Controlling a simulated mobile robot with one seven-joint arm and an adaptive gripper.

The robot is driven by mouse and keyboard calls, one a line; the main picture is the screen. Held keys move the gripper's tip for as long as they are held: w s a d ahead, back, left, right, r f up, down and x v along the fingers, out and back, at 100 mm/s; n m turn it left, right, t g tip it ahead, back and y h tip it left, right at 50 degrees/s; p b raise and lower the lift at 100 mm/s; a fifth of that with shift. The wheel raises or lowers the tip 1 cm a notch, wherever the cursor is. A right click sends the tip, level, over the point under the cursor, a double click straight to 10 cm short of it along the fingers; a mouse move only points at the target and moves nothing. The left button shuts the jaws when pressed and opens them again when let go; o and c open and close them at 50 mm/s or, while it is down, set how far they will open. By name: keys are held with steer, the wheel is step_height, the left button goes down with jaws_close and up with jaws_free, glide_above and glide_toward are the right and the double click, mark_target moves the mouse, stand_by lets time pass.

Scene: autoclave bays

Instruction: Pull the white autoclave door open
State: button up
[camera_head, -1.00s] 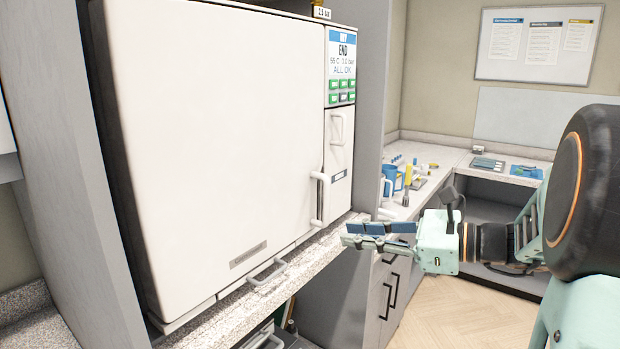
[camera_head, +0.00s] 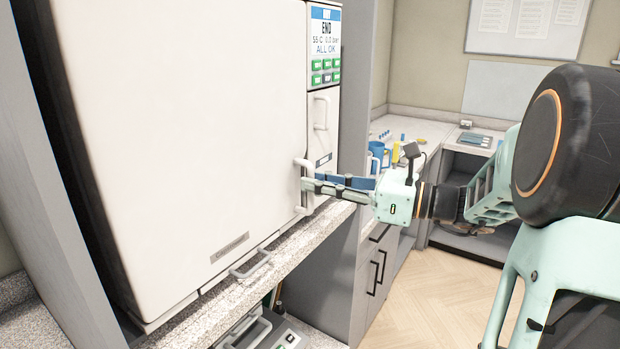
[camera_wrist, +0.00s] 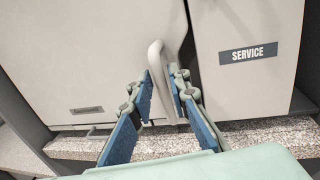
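The white autoclave door (camera_head: 180,120) fills the left of the head view and looks shut or nearly so. Its upright white bar handle (camera_head: 301,190) is at the right edge of the door. My gripper (camera_head: 310,184) reaches in from the right, its fingertips at the handle. In the wrist view the door (camera_wrist: 90,60) is on the left, and the handle (camera_wrist: 156,56) passes between the two blue-padded fingers.
A narrow service panel (camera_wrist: 245,90) and a status display (camera_head: 325,45) stand right of the door. A speckled ledge (camera_head: 285,258) runs below, with a lower handle (camera_head: 250,263) above it. The floor (camera_head: 430,295) at right is clear.

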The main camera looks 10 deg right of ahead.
steer(key=shift+x, duration=0.95)
steer(key=shift+c, duration=0.2)
jaws_close()
